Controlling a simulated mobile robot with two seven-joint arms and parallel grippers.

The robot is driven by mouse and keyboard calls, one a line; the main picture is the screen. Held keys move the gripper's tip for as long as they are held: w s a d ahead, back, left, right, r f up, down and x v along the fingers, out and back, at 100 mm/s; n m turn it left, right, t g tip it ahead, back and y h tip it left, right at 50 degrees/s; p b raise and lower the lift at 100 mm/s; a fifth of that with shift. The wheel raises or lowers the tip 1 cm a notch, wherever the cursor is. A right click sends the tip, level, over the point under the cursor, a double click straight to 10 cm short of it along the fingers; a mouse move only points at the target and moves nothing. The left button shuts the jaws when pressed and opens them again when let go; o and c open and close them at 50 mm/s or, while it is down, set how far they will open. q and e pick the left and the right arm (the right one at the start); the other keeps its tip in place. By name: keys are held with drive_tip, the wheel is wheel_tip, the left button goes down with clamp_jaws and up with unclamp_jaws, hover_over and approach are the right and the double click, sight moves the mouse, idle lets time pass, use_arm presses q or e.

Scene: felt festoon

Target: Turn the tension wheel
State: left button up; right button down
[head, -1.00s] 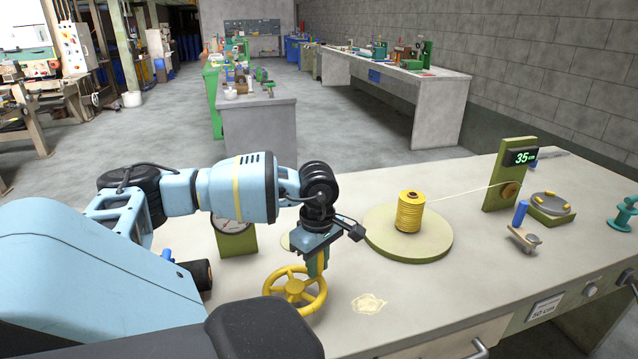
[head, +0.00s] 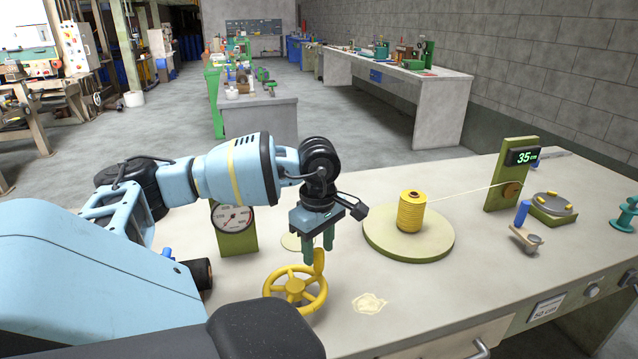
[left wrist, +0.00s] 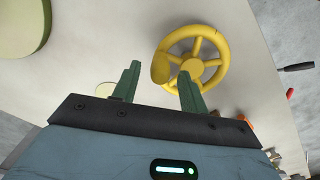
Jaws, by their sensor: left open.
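The yellow tension wheel (head: 295,290) lies flat near the front of the bench, with spokes and an upright knob (head: 319,262) on its rim. It also shows in the left wrist view (left wrist: 205,58), with the knob (left wrist: 160,68) just beyond the fingertips. My left gripper (head: 318,257) is open with its two green fingers pointing down, above and around the top of the knob or just clear of it; I cannot tell which. Nothing is held between the fingers (left wrist: 158,82). A round dial gauge (head: 233,218) stands behind the wheel. My right gripper is not in view.
A yellow spool (head: 412,211) stands on a round base (head: 408,248), its thread running to a green post (head: 511,175) reading 35 cm. A yellowish patch (head: 369,303) lies right of the wheel. The bench front (head: 450,300) is clear.

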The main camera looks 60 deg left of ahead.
use_arm(q)
wheel_tip(320, 180, up, 2)
drive_tip(key=shift+r, duration=0.65)
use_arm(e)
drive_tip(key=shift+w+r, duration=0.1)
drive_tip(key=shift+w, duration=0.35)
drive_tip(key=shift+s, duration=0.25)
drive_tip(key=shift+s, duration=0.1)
